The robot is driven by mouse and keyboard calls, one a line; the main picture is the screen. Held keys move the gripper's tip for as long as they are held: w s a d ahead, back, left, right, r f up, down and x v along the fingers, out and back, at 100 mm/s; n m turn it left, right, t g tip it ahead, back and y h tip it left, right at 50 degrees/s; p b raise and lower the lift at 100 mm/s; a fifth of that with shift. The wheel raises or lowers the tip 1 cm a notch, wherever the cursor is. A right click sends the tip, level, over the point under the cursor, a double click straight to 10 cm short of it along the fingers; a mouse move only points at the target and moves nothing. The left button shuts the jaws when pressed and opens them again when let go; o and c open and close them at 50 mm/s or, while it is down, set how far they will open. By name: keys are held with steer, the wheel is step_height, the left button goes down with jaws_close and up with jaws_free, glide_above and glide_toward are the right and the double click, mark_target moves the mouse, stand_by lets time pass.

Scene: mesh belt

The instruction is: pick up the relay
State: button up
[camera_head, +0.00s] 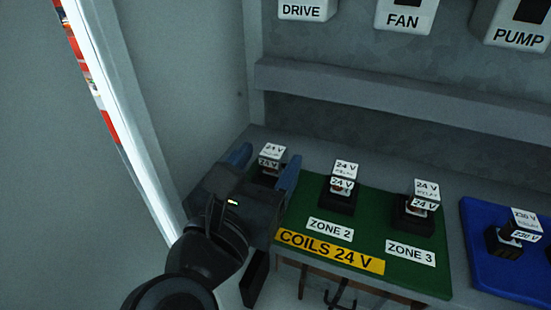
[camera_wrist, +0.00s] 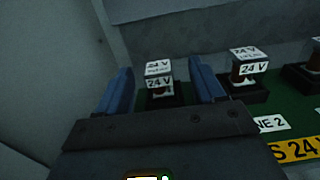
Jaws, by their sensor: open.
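Several relays with white 24 V labels stand in black sockets on a green panel (camera_head: 388,256). The leftmost relay (camera_head: 272,153) is between the blue fingers of my gripper (camera_head: 264,167) in the head view, its lower part partly hidden. In the wrist view this relay (camera_wrist: 158,75) stands upright just ahead, between the open fingers, with a visible gap on each side. My gripper (camera_wrist: 161,88) is open and empty. A middle relay (camera_head: 344,178) stands above the ZONE 2 label, and another relay (camera_head: 424,196) stands above the ZONE 3 label.
A blue panel (camera_head: 484,270) with a 230 V relay (camera_head: 524,224) lies at the right. A grey wall (camera_head: 190,80) stands close on the left. A ledge (camera_head: 400,103) runs behind, below boxes marked DRIVE, FAN and PUMP. A yellow COILS 24 V label (camera_head: 330,251) marks the front edge.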

mark_target(277, 145)
steer(key=p+x, duration=0.1)
steer(key=x, duration=0.4)
steer(key=shift+w+a+f, duration=0.1)
steer(key=shift+w, duration=0.1)
steer(key=c, duration=1)
steer(key=shift+c, duration=0.4)
